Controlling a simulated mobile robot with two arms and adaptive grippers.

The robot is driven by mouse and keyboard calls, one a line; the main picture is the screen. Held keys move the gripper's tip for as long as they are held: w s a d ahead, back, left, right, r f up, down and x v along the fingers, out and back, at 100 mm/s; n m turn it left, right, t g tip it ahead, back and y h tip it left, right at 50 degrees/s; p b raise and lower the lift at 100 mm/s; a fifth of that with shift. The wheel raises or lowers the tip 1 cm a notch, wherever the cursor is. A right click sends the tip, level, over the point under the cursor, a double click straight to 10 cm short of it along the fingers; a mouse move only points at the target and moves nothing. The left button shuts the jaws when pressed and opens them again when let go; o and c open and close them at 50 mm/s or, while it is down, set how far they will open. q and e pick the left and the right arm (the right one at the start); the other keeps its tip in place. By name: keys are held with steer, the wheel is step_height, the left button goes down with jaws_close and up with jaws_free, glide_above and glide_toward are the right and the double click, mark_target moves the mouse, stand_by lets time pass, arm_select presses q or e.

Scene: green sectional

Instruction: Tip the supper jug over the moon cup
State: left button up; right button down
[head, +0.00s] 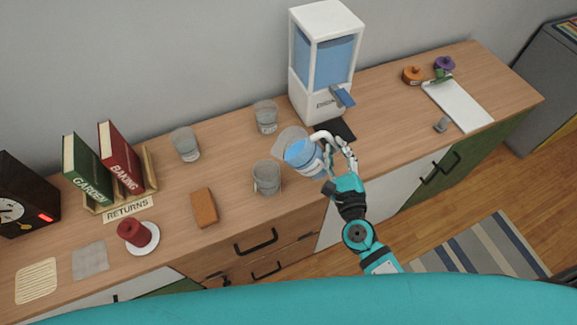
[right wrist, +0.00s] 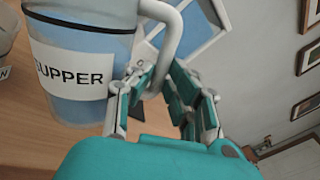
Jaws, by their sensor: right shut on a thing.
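The supper jug (head: 312,165) is clear, holds blue liquid and has a white handle. Its SUPPER label reads plainly in the right wrist view (right wrist: 75,75). My right gripper (head: 340,155) is shut on the jug's handle, also seen in the right wrist view (right wrist: 150,85). The jug looks close to upright or slightly tilted; I cannot tell if it touches the counter. A clear cup (head: 266,178) stands just left of the jug. A label ending in "N" shows on a cup (right wrist: 5,72) at the right wrist view's left edge, perhaps the moon cup. My left gripper is out of view.
Two more clear cups (head: 265,117) (head: 185,145) stand farther back and left. A water dispenser (head: 302,92) with a blue tap stands behind the jug. An orange-brown block (head: 204,207) lies left of the near cup. A white board (head: 460,105) lies to the right.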

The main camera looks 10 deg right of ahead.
steer(key=shift+r, duration=0.1)
stand_by(0.3)
steer(key=shift+n+p, duration=0.3)
steer(key=shift+n, duration=0.1)
steer(key=shift+r, duration=0.1)
steer(key=shift+a+r+n+p, duration=0.1)
steer(key=shift+r+n+p, duration=0.1)
steer(key=shift+n+p, duration=0.3)
steer(key=shift+r, duration=0.15)
steer(key=shift+a+r+n+p, duration=0.15)
steer(key=shift+r+n+p, duration=0.1)
steer(key=shift+n+p, duration=0.35)
